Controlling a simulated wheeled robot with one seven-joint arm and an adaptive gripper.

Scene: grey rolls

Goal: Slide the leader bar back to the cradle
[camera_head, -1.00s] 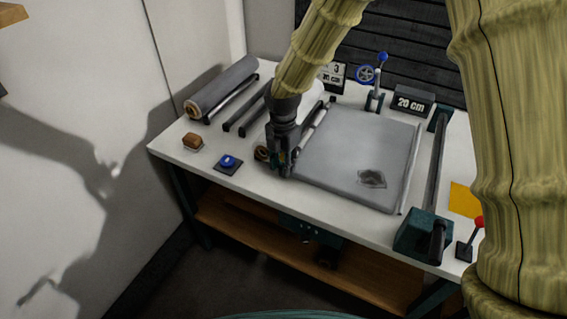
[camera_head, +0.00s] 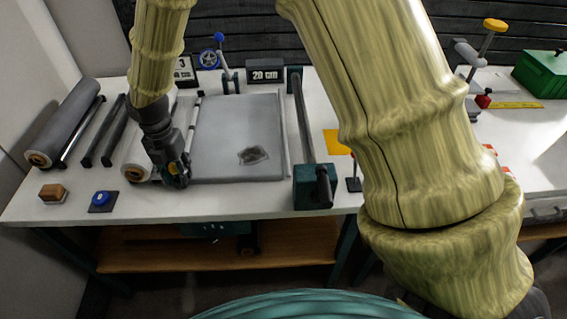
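A grey sheet (camera_head: 235,135) with a dark patch (camera_head: 252,155) lies flat on the white table. A thin pale bar (camera_head: 284,135) runs along its right edge. Another slim bar, dark with pale parts (camera_head: 196,118), runs along its left edge. I cannot tell for sure which is the leader bar, or which stand is the cradle. My gripper (camera_head: 178,180) points down at the sheet's near left corner, by the near end of the left bar. Its fingers are small and dark here, so their opening and any hold are unclear. My arm hides part of the pale roll (camera_head: 137,173) behind it.
A grey roll (camera_head: 65,122) and dark rails (camera_head: 103,130) lie at left. A brown block (camera_head: 53,192) and blue button (camera_head: 101,199) sit at the front left. Right of the sheet are a long dark bar with a teal block (camera_head: 308,187), and a yellow patch (camera_head: 336,142).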

